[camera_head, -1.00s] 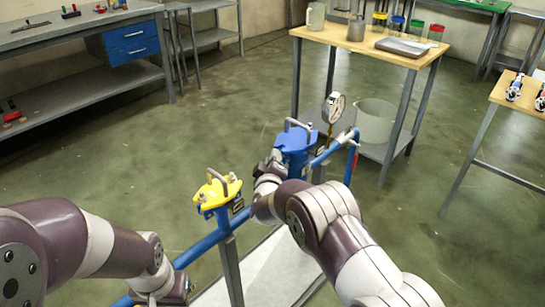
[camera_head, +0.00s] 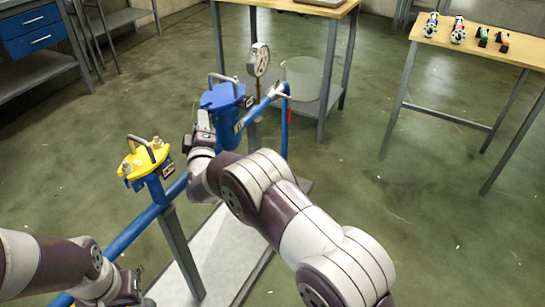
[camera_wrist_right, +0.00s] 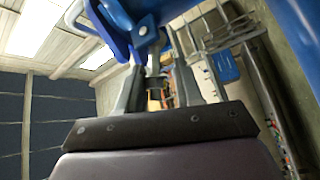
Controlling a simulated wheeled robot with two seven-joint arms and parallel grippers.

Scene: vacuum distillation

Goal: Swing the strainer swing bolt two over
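The blue strainer (camera_head: 222,98) stands on the blue pipe in the middle of the head view, with a handle on its lid. Its blue lid edge and a metal bolt (camera_wrist_right: 147,35) show at the top of the right wrist view. My right gripper (camera_head: 203,122) is at the strainer's left side, just below the lid. In the right wrist view its two fingers (camera_wrist_right: 157,82) stand apart below the bolt; contact cannot be told. A yellow-lidded strainer (camera_head: 145,160) stands nearer. My left gripper (camera_head: 138,285) is low at the left, its fingers unclear.
The blue pipe (camera_head: 130,233) runs between the strainers. A pressure gauge (camera_head: 259,60) stands just behind the blue one. A wooden-topped table (camera_head: 340,10) is behind, another (camera_head: 480,45) at the right. Floor at the right is clear.

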